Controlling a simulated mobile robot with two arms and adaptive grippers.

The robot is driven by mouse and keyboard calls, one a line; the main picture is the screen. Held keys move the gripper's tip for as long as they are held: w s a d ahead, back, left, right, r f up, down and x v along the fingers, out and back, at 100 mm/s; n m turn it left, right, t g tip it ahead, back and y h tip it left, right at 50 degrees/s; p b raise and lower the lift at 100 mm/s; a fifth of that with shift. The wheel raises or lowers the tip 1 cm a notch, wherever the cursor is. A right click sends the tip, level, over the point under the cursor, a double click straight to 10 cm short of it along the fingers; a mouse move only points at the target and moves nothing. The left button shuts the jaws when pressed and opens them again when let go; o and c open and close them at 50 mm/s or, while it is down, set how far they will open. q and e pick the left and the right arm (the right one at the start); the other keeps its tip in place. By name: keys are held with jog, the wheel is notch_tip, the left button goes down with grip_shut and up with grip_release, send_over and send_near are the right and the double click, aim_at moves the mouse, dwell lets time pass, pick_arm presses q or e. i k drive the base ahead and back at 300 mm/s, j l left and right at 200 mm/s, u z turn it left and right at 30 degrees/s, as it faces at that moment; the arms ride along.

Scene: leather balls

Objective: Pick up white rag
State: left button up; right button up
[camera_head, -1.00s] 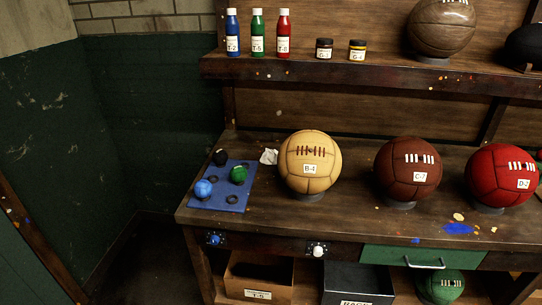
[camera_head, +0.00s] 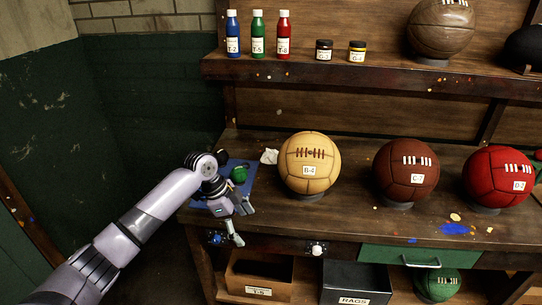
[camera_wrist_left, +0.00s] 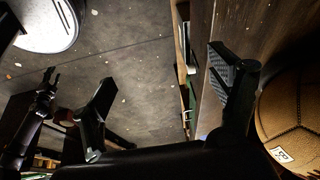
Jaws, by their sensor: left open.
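The white rag (camera_head: 269,156) is a small crumpled piece lying on the workbench, between the blue mat and the tan ball. My left gripper (camera_head: 243,224) is open and empty, over the front left edge of the bench, in front of and to the left of the rag and apart from it. The left wrist view shows its two spread fingers (camera_wrist_left: 165,95) with floor and bench side beyond; the rag does not show there.
A tan ball (camera_head: 309,168) stands right of the rag, with dark red (camera_head: 405,174) and red (camera_head: 497,180) balls beyond. A blue mat (camera_head: 237,186) with a green ball (camera_head: 238,174) lies left, partly behind my arm. A black box labelled RAGS (camera_head: 356,285) sits below. A shelf (camera_head: 380,75) overhangs the back.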

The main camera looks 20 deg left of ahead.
aim_at(269, 157)
jog(key=i+j, duration=0.2)
jog(key=i, duration=0.3)
jog(key=i+j, duration=0.2)
jog(key=i, duration=0.25)
jog(key=i+j, duration=0.15)
jog(key=i, duration=0.35)
